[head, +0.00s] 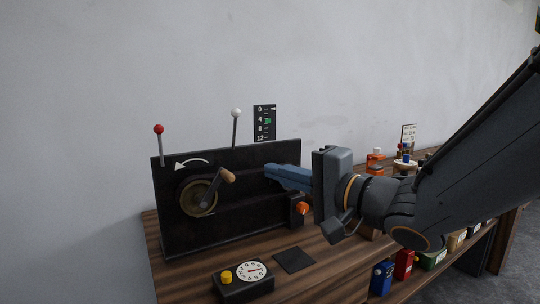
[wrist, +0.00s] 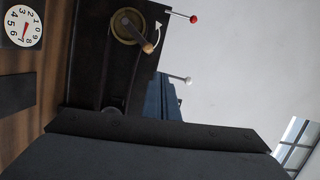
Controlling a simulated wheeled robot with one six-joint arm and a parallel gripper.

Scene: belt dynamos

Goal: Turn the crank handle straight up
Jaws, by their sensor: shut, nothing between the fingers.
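The crank has a round brass hub (head: 197,199) on the front of a black panel (head: 245,217). Its wooden handle (head: 226,175) sits up and to the right of the hub, so the crank is tilted. A white curved arrow (head: 192,162) above it points left. My gripper (head: 268,172) has blue fingers that are shut and empty, to the right of the handle and apart from it. The wrist view shows the handle (wrist: 149,46) and hub (wrist: 127,28) beyond the blue fingers (wrist: 165,98), whose tips are partly visible.
A red-knobbed lever (head: 159,129) and a white-knobbed lever (head: 236,113) rise from the panel's top. An orange knob (head: 302,208) is below my gripper. A dial box (head: 247,280) and dark square (head: 294,260) lie in front on the wooden bench. Small items stand at right.

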